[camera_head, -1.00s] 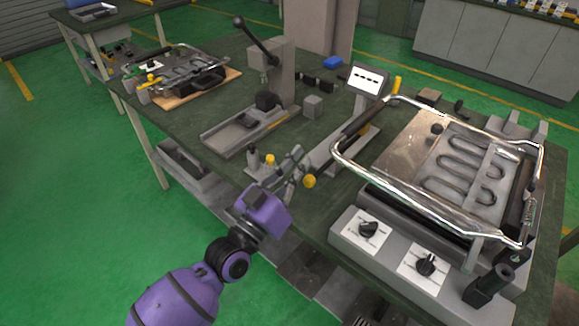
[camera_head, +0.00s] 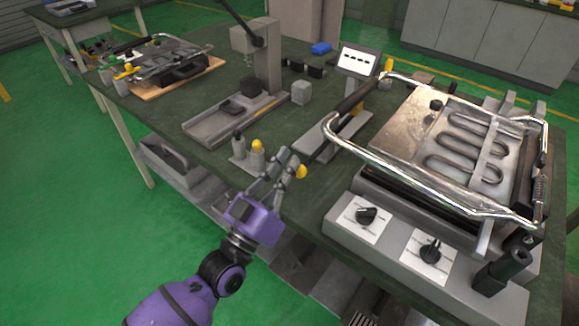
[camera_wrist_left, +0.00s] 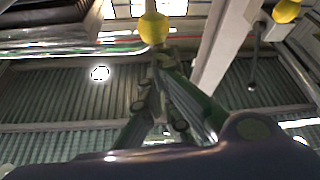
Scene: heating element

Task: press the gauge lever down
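The gauge's tilted white display panel (camera_head: 358,62) stands on the table behind a long grey base (camera_head: 325,140). A black bar (camera_head: 357,95) runs slantwise over this base; I cannot tell for sure which part is the gauge lever. A yellow knob (camera_head: 302,171) shows at the table's front edge. My left gripper (camera_head: 290,158) is just left of this knob, its fingers converging and seemingly shut and empty. In the left wrist view the fingertips (camera_wrist_left: 163,62) point toward a yellow ball (camera_wrist_left: 153,28); contact is unclear. My right gripper is out of view.
The heating-element press (camera_head: 400,120) with chrome handle and dials stands at the right. A yellow-topped grey peg (camera_head: 257,155) stands left of my gripper. Behind it are a grey press column (camera_head: 268,60) and a grey block (camera_head: 302,92). A wooden board (camera_head: 180,80) lies at far left.

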